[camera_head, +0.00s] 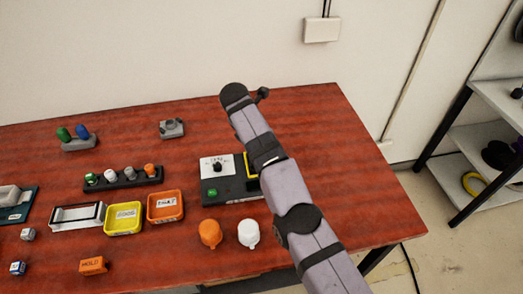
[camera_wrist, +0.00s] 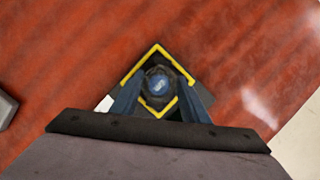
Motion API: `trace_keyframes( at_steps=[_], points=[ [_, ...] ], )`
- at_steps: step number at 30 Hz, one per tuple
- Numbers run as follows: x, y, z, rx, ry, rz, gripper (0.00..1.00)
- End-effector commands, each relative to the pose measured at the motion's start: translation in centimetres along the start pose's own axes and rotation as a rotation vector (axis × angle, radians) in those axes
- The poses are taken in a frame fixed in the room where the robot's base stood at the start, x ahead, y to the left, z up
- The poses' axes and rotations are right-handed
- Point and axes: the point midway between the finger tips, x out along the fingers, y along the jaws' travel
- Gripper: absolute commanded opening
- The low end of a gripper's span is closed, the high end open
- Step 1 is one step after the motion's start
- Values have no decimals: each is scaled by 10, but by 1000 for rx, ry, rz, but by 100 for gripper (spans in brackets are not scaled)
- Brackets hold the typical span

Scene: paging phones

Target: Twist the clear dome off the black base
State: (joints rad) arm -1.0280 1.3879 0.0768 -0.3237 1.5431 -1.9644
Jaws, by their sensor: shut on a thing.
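The black base (camera_head: 235,192) stands on the table in the head view, with a white dial panel, a green button and a yellow-edged area partly behind my arm. In the wrist view the base (camera_wrist: 203,96) shows as a dark block with a yellow square outline. My gripper (camera_wrist: 158,88) is over this square, its two fingers closed from both sides on the clear dome (camera_wrist: 158,84). My arm hides the dome in the head view.
An orange cap (camera_head: 210,233) and a white cap (camera_head: 248,233) stand just in front of the base. An orange tray (camera_head: 165,206) and a yellow tray (camera_head: 123,218) lie to its left, with a peg rack (camera_head: 124,179) behind. The table right of my arm is clear.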

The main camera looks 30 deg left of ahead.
Motion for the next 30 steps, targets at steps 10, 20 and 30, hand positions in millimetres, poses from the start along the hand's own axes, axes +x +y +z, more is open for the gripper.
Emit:
trace_keyframes(
  at_steps=[10,20,30],
  points=[
    [2,0,0,-28,0,12,27],
    [2,0,-1,-60,1,23,27],
    [2,-1,-1,-93,1,34,27]
  ],
)
